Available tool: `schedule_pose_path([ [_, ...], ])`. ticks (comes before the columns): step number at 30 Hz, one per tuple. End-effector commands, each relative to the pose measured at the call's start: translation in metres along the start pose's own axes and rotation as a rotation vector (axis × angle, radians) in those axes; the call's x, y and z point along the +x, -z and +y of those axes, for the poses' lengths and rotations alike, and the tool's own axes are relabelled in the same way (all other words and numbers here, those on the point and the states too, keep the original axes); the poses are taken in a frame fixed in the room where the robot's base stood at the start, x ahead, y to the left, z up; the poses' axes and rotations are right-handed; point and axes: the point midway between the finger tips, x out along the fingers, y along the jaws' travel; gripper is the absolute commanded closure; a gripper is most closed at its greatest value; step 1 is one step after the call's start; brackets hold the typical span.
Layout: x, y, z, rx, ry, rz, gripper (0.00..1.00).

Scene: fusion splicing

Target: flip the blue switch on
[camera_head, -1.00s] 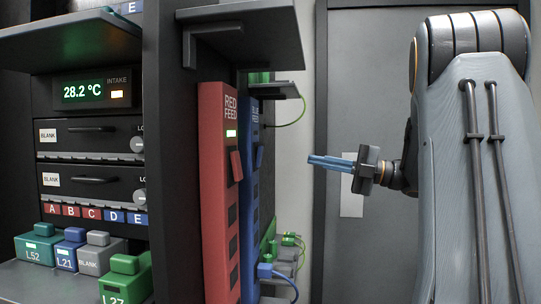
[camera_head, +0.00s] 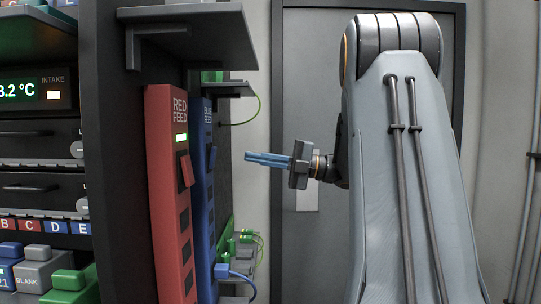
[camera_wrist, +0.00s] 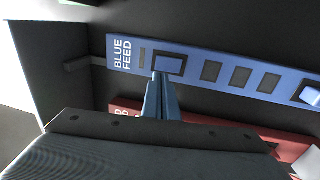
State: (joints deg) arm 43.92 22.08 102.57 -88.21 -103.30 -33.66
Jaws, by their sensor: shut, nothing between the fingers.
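The blue feed strip (camera_head: 202,230) stands upright beside the red feed strip (camera_head: 167,230) on the rack's side. Its blue rocker switch (camera_head: 212,158) is near the top, below the label. In the wrist view the blue strip (camera_wrist: 220,74) runs across the top, and its switch (camera_wrist: 169,63) sits next to the BLUE FEED label. My gripper (camera_head: 247,157) is shut and empty, pointing left toward the blue strip, with a gap in the head view. In the wrist view my fingertips (camera_wrist: 158,75) overlap the lower left edge of the switch; contact cannot be told.
A dark shelf (camera_head: 190,25) overhangs both strips. The red strip's lit indicator (camera_head: 181,138) is green, above its red switch (camera_head: 186,169). A blue plug (camera_head: 222,271) with a cable sits low on the blue strip. A grey door (camera_head: 300,60) is behind my arm.

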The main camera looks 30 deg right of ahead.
Motion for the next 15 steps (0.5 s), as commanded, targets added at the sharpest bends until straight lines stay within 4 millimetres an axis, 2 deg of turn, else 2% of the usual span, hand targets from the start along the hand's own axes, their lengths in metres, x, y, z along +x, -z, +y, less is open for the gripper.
schedule_pose_path([
  [1, 0.012, 0.002, 0.003, 0.002, -0.001, 0.004, 1.00],
  [7, 0.049, 0.002, 0.003, 0.002, -0.001, 0.003, 1.00],
  [15, 0.075, 0.000, 0.001, 0.001, -0.001, 0.000, 1.00],
])
